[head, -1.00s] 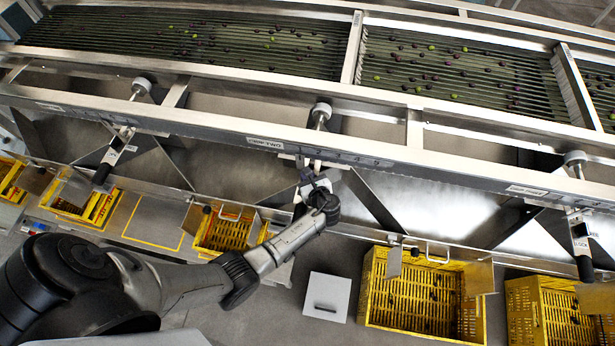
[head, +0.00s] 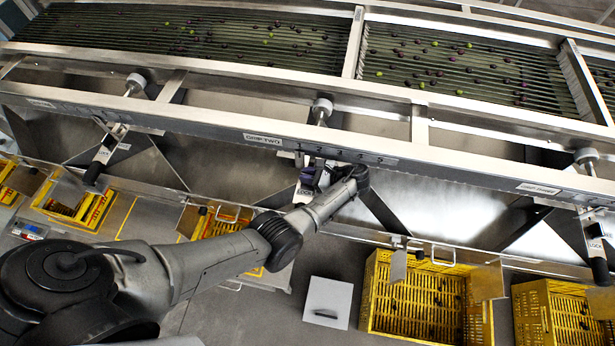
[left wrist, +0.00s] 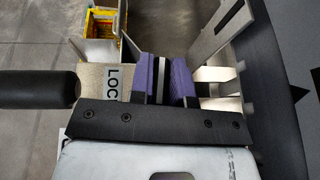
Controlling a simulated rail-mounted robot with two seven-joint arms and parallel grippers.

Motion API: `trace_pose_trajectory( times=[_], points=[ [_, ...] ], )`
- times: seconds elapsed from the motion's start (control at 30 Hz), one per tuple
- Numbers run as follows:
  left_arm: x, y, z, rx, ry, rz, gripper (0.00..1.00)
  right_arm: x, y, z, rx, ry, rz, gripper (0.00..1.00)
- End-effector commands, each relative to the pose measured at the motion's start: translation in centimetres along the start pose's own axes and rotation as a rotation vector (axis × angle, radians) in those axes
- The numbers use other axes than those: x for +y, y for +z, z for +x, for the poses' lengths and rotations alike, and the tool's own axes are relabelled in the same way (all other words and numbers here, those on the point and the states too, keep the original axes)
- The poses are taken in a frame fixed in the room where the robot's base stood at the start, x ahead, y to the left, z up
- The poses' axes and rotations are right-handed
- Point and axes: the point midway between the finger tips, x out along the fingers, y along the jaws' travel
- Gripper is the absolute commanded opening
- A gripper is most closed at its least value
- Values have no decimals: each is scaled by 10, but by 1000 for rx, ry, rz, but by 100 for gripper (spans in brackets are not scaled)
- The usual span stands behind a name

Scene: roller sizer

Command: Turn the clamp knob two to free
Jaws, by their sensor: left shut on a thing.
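Clamp two is under the middle of the long rail, below the sign (head: 262,139) that seems to end in "TWO". My left gripper (head: 311,172) is at the clamp, under the rail. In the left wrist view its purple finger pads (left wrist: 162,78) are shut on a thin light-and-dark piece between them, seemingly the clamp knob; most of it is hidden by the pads. A plate with partly covered letters "LOC" (left wrist: 115,82) is beside the fingers, and a black handle (left wrist: 38,88) shows at the left. My right gripper is not in view.
Similar clamps with black handles hang at the left (head: 101,158) and right (head: 593,245). A round metal cap (head: 322,107) stands above the rail at clamp two. Yellow crates (head: 425,330) are below. Olives lie on the roller bed (head: 180,40) behind.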

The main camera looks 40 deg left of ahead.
Motion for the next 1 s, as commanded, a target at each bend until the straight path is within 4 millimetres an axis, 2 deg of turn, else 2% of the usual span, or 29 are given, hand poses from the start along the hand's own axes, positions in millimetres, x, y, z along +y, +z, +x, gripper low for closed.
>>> trace_pose_trajectory(
  times=[0.3, 0.87, 0.9, 1.0],
  points=[
    [0, -1, 1, 1, 97, -40, 0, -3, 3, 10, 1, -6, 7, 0],
    [0, 0, 1, 2, 117, -49, 0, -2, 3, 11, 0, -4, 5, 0],
    [0, 0, 1, 2, 116, -49, 21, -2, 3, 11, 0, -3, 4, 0],
    [0, 0, 1, 2, 116, -48, 30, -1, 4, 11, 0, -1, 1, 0]
  ],
)
